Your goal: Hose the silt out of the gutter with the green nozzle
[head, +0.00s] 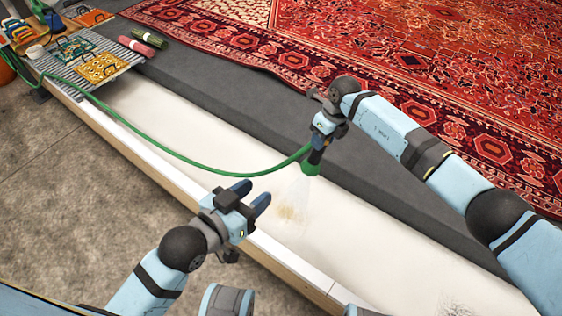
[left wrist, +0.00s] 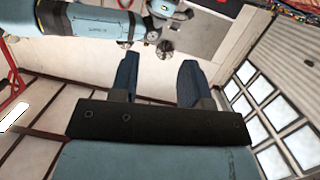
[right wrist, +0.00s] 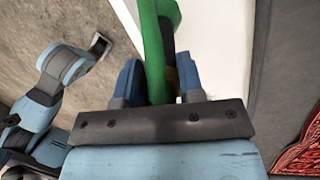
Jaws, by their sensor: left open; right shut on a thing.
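The green nozzle (head: 313,163) is in my right gripper (head: 325,130), which is shut on it. It points down over the white gutter (head: 180,124), and a pale spray falls from it. A tan silt patch (head: 289,213) lies on the gutter floor just below the spray. A dark silt patch (head: 455,308) lies further along, at the bottom right of the head view. The right wrist view shows the green hose (right wrist: 152,50) between the fingers. My left gripper (head: 254,197) is open and empty above the gutter's near edge.
A red patterned rug (head: 400,50) lies beyond the dark grey kerb (head: 240,105). Bare concrete (head: 80,190) lies on the near side.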

